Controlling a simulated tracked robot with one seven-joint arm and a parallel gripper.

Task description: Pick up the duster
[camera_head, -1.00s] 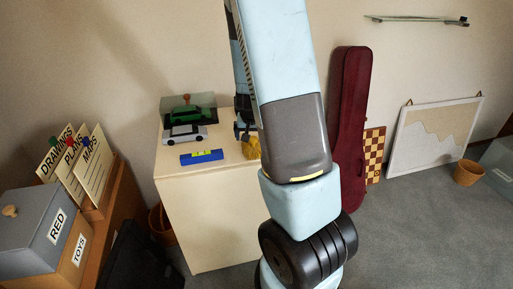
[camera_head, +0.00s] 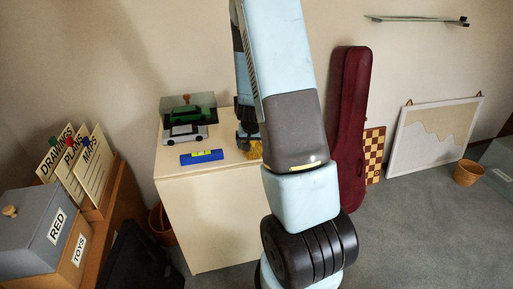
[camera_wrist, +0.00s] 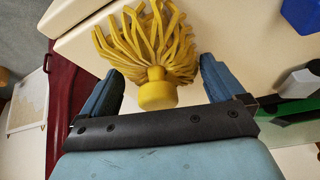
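The duster (camera_wrist: 155,45) is yellow, with a spread of strands and a round knob end. In the wrist view it lies on the pale cabinet top, its knob between the two fingers of my gripper (camera_wrist: 160,85). The fingers are apart, with gaps on both sides of the knob, so my gripper is open. In the head view my gripper (camera_head: 247,140) is over the right part of the cabinet top. Only a small yellow part of the duster (camera_head: 255,149) shows there, since my arm hides the rest.
The cabinet (camera_head: 215,225) also bears a blue level (camera_head: 201,157), a silver toy car (camera_head: 186,134) and a green toy car (camera_head: 188,115) in a clear case. A dark red instrument case (camera_head: 348,130) stands right of the cabinet. Open floor lies at the right.

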